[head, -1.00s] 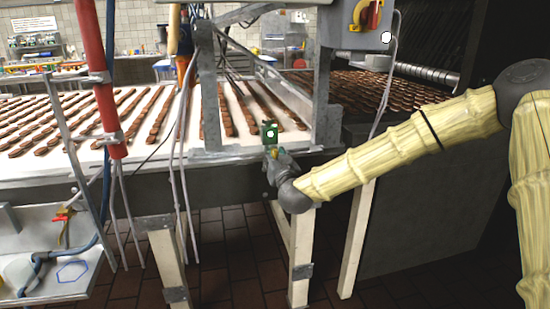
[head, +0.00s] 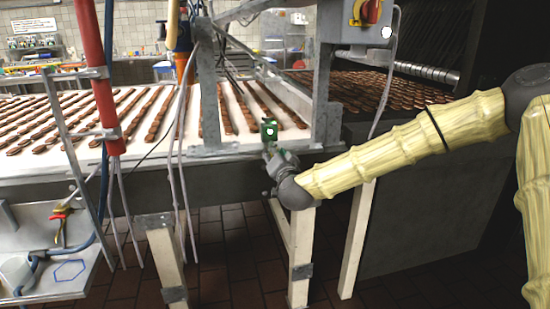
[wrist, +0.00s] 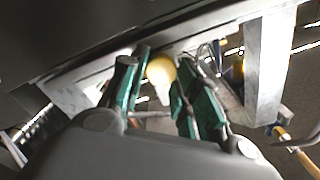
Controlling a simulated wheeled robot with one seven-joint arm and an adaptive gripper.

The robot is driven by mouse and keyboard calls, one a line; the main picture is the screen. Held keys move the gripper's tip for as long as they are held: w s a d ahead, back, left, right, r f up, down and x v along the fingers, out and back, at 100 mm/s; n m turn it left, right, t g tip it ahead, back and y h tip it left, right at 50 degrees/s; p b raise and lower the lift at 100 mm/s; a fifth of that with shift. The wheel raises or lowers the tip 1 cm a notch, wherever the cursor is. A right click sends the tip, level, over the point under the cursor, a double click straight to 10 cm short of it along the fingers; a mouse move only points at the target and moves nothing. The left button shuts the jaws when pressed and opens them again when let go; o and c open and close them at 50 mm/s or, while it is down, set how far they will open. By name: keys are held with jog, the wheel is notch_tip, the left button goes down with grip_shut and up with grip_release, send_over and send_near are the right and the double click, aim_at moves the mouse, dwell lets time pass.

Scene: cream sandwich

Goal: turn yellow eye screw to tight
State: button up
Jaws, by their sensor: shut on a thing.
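The yellow eye screw (wrist: 161,70) shows in the wrist view as a rounded yellow head with a paler part below it. It sits between the green fingers of my gripper (wrist: 165,72), which is shut on it.
The conveyor (head: 100,168) carries rows of brown biscuits. A metal upright (head: 325,90) stands just right of my gripper. A red pole (head: 97,75) and hanging cables are to the left. A metal tray (head: 85,245) with pliers (head: 60,215) is at lower left.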

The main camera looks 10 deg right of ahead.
jog(key=m+b, duration=0.2)
jog(key=m, duration=0.2)
jog(key=m+b, duration=0.2)
jog(key=m, duration=0.2)
jog(key=m+b, duration=0.1)
jog(key=m, duration=0.3)
jog(key=shift+f+m+b, duration=0.25)
jog(key=shift+m+b, duration=0.05)
jog(key=shift+b, duration=0.1)
dwell(0.3)
jog(key=o, duration=1)
jog(key=shift+r, duration=0.1)
jog(key=s, duration=1.2)
jog(key=shift+d, duration=0.35)
